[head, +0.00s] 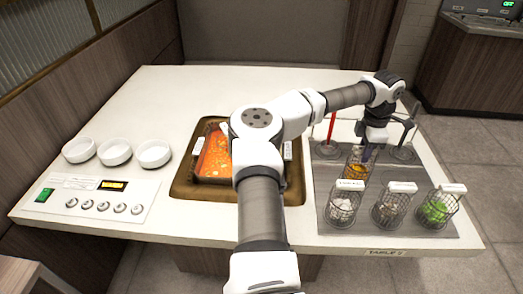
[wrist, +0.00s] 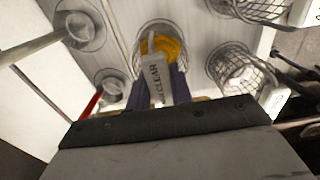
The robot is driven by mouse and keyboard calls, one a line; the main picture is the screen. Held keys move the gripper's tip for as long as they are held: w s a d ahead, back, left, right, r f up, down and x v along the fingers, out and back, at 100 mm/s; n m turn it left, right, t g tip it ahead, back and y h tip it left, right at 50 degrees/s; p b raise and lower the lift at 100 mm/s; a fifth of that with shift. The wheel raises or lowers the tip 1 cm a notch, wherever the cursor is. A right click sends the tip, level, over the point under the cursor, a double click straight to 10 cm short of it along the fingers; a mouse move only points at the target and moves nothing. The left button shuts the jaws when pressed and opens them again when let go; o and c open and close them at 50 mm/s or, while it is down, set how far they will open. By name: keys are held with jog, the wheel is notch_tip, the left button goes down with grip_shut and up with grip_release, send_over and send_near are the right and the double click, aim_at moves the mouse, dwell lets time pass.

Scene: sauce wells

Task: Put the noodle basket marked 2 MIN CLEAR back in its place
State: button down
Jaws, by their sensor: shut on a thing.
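The noodle basket (head: 355,170) is a wire basket with orange-yellow contents, over the right-hand metal panel. My gripper (head: 368,150) points down just above the basket. In the wrist view my gripper's blue fingers (wrist: 158,98) stand either side of the label and are shut on the basket's upper end. I cannot tell whether the basket is seated or held above the panel.
Baskets with white contents (head: 343,208), brown contents (head: 389,209) and green contents (head: 436,209) stand along the panel's front. Round wells with ladles (head: 326,150) (head: 403,153) lie behind. A sauce tray (head: 180,188) is left of the panel (head: 325,190); white bowls (head: 116,152) stand farther left.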

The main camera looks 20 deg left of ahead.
jog(key=c, duration=1.2)
grip_release()
jog(key=shift+o, duration=0.5)
jog(key=shift+f, duration=0.1)
jog(key=o, duration=0.7)
notch_tip(320, 180, up, 11)
jog(key=p, duration=0.7)
